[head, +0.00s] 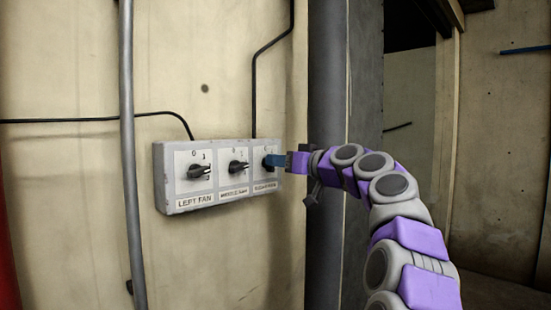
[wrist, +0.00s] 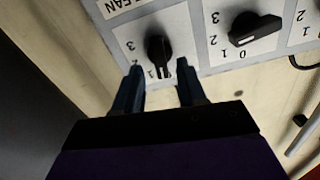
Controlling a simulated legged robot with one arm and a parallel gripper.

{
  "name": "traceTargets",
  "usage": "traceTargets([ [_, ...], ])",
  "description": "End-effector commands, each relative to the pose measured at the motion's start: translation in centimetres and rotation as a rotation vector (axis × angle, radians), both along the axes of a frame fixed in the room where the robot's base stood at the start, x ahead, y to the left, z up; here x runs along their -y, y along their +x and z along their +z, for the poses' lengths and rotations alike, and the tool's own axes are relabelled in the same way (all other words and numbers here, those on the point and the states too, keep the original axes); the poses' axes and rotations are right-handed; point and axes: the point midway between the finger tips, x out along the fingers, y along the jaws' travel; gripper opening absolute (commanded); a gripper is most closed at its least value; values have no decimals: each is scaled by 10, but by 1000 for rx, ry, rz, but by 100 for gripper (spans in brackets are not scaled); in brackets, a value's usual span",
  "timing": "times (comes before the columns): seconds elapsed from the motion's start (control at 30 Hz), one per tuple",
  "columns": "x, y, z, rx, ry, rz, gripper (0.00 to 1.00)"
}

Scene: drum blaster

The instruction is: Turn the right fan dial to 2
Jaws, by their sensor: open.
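The grey control box (head: 161,190) on the wall carries three dials in a row. The right fan dial (head: 268,163) is a black knob on a white plate, partly covered by my gripper in the head view. In the wrist view, which is upside down, the right fan dial (wrist: 158,50) points down toward the 0 and 1 marks; its exact setting is unclear. My gripper (head: 276,160) is at the box's right end. In the wrist view my gripper (wrist: 159,67) is open, with one blue fingertip on each side of the dial's lower end. Contact cannot be told.
The middle dial (head: 238,167) and left fan dial (head: 199,171) are beside it on the box. A grey vertical pipe (head: 130,150) passes left of the box, and a dark post (head: 327,80) stands right of it. Black cables run up and left from the box.

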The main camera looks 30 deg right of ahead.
Motion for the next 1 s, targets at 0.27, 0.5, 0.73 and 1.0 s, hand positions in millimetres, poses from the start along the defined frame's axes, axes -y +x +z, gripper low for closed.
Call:
traceTargets([
  [0.27, -6, 20, 0, 1, 0, -1, 40],
  [0.5, -7, 21, 0, 1, 0, 0, 40],
  [0.73, -7, 21, 0, 1, 0, -1, 25],
  [1.0, -7, 22, 0, 0, 0, -1, 1],
])
